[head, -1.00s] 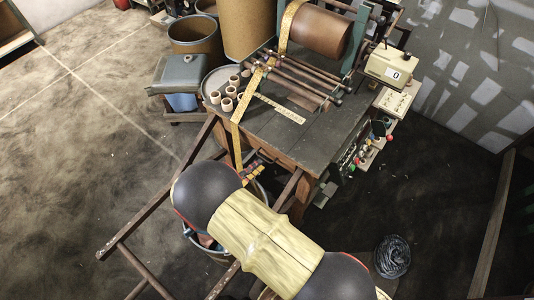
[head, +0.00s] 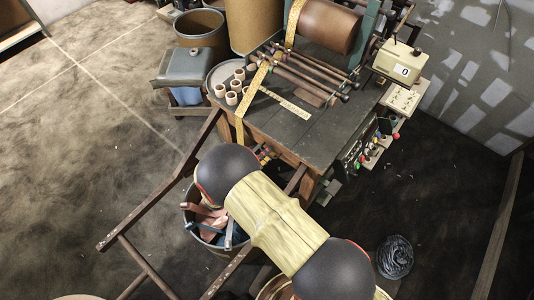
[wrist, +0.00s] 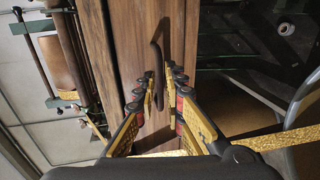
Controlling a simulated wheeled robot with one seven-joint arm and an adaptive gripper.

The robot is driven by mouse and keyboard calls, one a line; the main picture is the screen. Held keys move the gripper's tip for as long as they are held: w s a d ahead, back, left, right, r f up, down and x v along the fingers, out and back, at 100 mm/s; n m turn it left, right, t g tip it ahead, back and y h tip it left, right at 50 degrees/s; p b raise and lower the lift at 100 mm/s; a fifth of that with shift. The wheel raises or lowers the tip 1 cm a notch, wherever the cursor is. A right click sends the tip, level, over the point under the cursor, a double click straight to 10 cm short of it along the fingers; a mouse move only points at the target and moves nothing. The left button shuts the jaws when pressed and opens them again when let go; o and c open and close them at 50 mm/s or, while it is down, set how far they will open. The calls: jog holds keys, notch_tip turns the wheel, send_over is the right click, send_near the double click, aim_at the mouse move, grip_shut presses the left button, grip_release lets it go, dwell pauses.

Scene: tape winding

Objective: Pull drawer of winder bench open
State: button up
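The winder bench (head: 313,142) has a dark top and a wooden front, seen from above in the head view. In the wrist view its brown wooden drawer front (wrist: 128,60) fills the middle. A dark bar handle (wrist: 158,88) stands on that front. My gripper (wrist: 162,76) is open, with one finger on each side of the handle and a gap visible to each side. In the head view my gripper (head: 266,154) shows only in part at the bench's front edge, and my arm hides most of the drawer front. The drawer looks closed.
Small cardboard cores (head: 236,86) and a yellow tape (head: 285,102) lie on the bench. A bin of scraps (head: 209,222) stands below, near my arm. A brown wooden frame (head: 160,208) is at left. A dark coil (head: 395,257) lies on the floor at right.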

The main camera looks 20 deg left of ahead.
jog(key=shift+c, duration=0.6)
grip_shut()
jog(key=shift+s, duration=0.15)
